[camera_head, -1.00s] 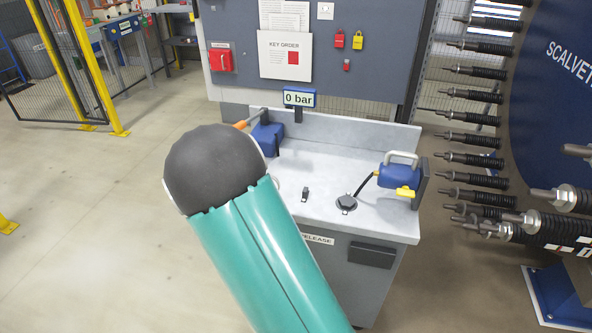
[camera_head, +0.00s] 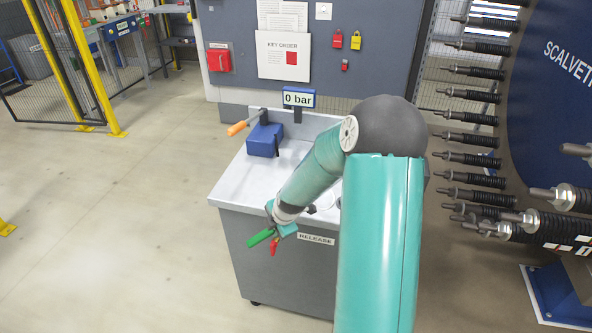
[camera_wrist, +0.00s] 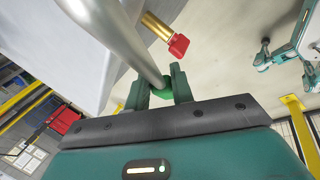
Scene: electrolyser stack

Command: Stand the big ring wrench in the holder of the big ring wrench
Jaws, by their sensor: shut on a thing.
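My gripper (camera_head: 285,229) is in front of the bench cabinet, near its top front edge. In the wrist view its fingers (camera_wrist: 158,90) are closed on a green part (camera_wrist: 156,88) that meets a thick grey metal bar (camera_wrist: 128,38). In the head view a green piece (camera_head: 262,236) sticks out left of the gripper. No ring end shows, so I cannot tell whether this is the big ring wrench. I cannot make out the holder of the big ring wrench in either view.
The bench top (camera_head: 233,181) carries a blue unit (camera_head: 264,140) with an orange handle (camera_head: 238,128). A red-tipped brass fitting (camera_wrist: 166,34) is close to the fingers. My arm covers the bench's right side. Open floor (camera_head: 120,220) lies left.

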